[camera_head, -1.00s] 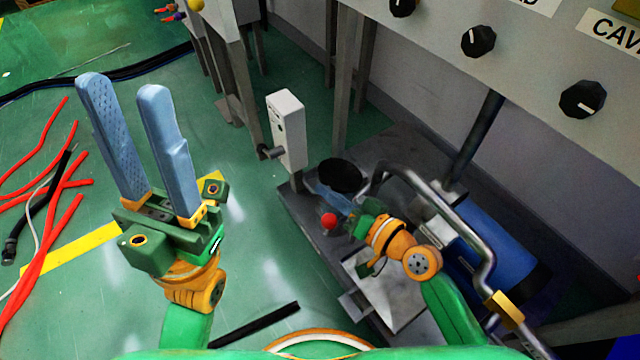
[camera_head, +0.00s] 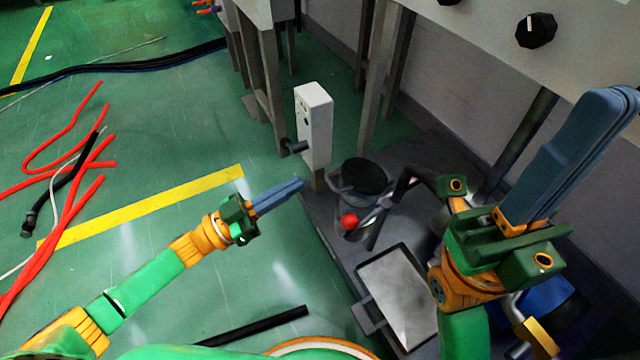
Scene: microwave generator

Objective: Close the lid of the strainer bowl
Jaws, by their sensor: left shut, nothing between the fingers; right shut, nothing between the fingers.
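The strainer bowl is a dark, round vessel with a black disc-shaped top (camera_head: 365,175), on the grey platform right of centre. A red ball knob (camera_head: 349,221) is at its front, near a thin metal lever. I cannot tell whether the black disc is the lid or the bowl's dark opening. My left gripper (camera_head: 298,186) is shut and empty, pointing right, left of the bowl and apart from it in the picture. My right gripper (camera_head: 615,105) is shut and empty, raised at the right, well away from the bowl.
A white box (camera_head: 314,125) with a dark knob stands behind the bowl. A grey rectangular plate (camera_head: 400,295) lies in front. A bent dark pipe and a blue cylinder (camera_head: 548,302) are to the right. Red hoses (camera_head: 75,205) lie on the open green floor at left.

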